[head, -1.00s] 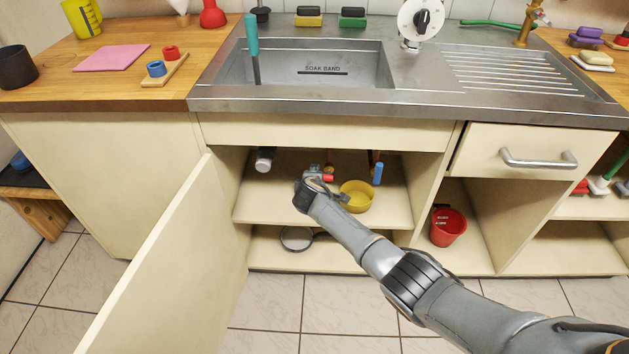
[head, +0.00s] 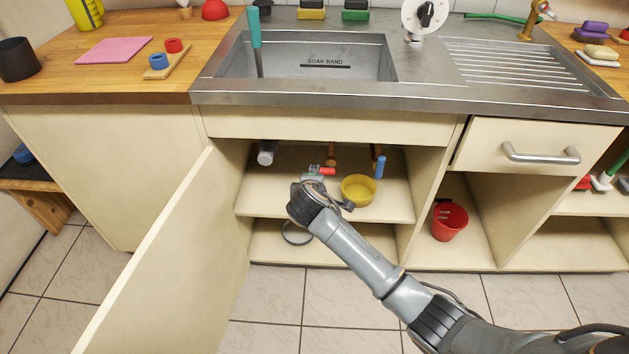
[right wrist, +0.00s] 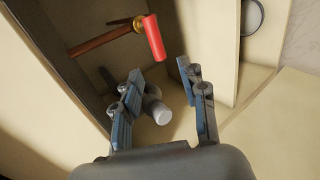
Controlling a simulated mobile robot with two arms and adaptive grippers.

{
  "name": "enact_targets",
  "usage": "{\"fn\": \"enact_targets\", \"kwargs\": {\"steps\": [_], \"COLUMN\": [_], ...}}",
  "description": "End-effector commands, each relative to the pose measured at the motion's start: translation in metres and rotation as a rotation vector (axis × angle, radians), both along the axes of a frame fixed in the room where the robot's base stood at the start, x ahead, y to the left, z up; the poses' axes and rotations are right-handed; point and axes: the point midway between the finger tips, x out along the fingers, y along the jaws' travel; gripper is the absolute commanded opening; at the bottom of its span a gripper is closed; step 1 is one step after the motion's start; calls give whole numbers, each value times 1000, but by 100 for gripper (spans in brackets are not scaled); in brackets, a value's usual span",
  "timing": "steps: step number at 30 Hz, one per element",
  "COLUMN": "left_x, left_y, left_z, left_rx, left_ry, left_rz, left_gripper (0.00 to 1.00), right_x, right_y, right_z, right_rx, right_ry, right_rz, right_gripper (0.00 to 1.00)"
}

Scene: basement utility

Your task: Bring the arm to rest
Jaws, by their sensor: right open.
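My right arm reaches in from the lower right of the head view. Its gripper (head: 318,184) is at the front of the open cabinet under the sink, partly hidden by its own wrist. In the right wrist view the gripper (right wrist: 160,72) has its two fingers apart with nothing held. A red valve handle (right wrist: 154,38) on a copper pipe (right wrist: 100,40) lies beyond the fingertips; the handle also shows in the head view (head: 327,171). A grey cylinder (right wrist: 157,110) shows between and behind the fingers. My left gripper is not in view.
The open cabinet door (head: 165,260) stands left of my arm. A yellow bowl (head: 358,190) sits on the shelf close right of the gripper. A round pan (head: 296,233) is on the lower shelf. A red bucket (head: 449,222) stands in the right compartment.

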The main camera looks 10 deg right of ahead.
Motion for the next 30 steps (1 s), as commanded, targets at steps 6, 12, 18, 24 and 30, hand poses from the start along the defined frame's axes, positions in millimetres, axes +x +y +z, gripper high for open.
{"fn": "enact_targets", "kwargs": {"steps": [6,12,18,24,30], "left_x": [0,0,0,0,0], "left_y": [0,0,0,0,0], "left_z": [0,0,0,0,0], "left_rx": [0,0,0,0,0], "left_ry": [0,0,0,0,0], "left_rz": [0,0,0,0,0], "left_gripper": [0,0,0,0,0], "right_x": [-7,-7,-6,-24,-103], "right_y": [2,2,1,-3,-16], "right_z": [4,4,4,-31,-143], "right_rx": [-1,-1,-1,64,306], "right_ry": [1,1,1,52,216], "right_rz": [1,0,0,-28,-172], "right_gripper": [42,42,42,42,42]}}
